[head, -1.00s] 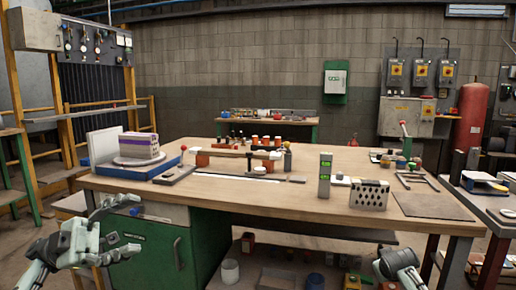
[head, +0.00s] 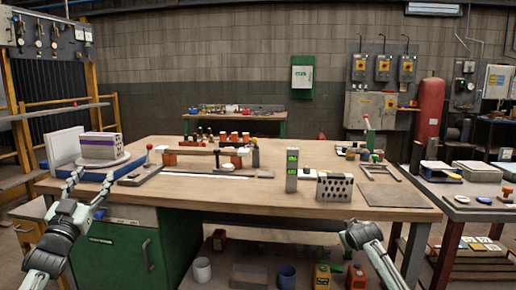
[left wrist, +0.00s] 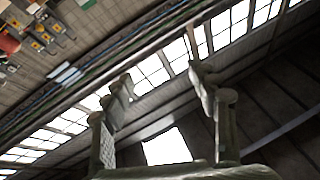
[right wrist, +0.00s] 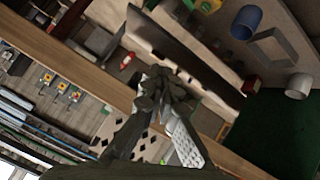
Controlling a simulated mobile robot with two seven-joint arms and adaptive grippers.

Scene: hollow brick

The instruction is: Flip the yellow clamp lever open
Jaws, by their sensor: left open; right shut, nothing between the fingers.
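I cannot pick out a yellow clamp lever for certain in any view. The head view shows a small clamp-like fixture with a green upright handle (head: 366,122) at the back right of the workbench (head: 250,205), and a red-knobbed lever (head: 149,150) at the left. My left gripper (head: 92,186) is open and empty by the bench's front left corner, and its spread fingers also show in the left wrist view (left wrist: 160,88). My right gripper (head: 350,232) is in front of the bench's front edge. In the right wrist view its fingers (right wrist: 158,85) are together and empty.
A purple-and-white box (head: 100,146) on a round plate stands at the left. A green-marked upright block (head: 292,170) and a perforated metal box (head: 335,187) stand near the front edge. A grey mat (head: 393,194) lies right of them. Tins and boxes sit on the shelf below.

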